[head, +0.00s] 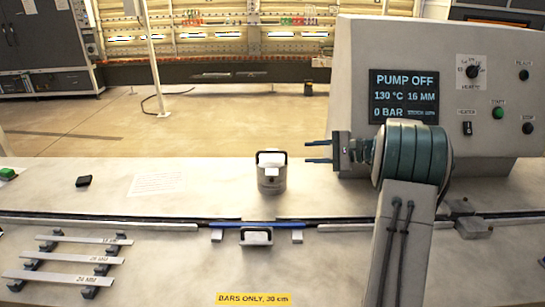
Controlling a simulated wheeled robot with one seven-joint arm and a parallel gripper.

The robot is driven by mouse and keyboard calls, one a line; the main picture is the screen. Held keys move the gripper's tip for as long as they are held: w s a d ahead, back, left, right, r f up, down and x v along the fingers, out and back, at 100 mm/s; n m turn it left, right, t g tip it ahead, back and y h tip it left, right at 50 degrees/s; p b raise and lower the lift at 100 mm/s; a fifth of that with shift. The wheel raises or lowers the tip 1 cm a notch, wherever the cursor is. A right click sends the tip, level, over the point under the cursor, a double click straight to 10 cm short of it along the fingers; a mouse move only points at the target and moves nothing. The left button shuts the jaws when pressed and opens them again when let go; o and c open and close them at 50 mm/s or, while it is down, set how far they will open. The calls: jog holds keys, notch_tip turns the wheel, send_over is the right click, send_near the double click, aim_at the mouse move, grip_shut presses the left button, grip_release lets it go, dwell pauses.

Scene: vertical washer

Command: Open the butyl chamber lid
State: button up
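A small grey metal cylinder (271,184) with a white top and a dark handle frame stands upright on the bench at the centre. No label shows which part is the butyl chamber lid. The cylinder's top looks closed. My gripper (318,152) is to the right of the cylinder and higher in the picture. Its two dark fingers point left, apart, with nothing between them. It touches neither the cylinder nor the handle.
A control console (440,75) stands at the right behind my arm; its screen reads "PUMP OFF", 130 °C, 16 MM, 0 BAR. Several metal bars (82,257) lie on supports at the lower left.

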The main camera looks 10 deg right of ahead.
aim_at(276, 152)
jog(key=p+x, duration=0.1)
jog(key=x, duration=0.5)
jog(key=p+x, duration=0.1)
jog(key=x, duration=0.6)
jog(key=shift+w+f+p, duration=0.1)
jog(key=shift+w+p, duration=0.2)
jog(key=shift+w, duration=0.15)
jog(key=shift+a, duration=0.1)
grip_shut()
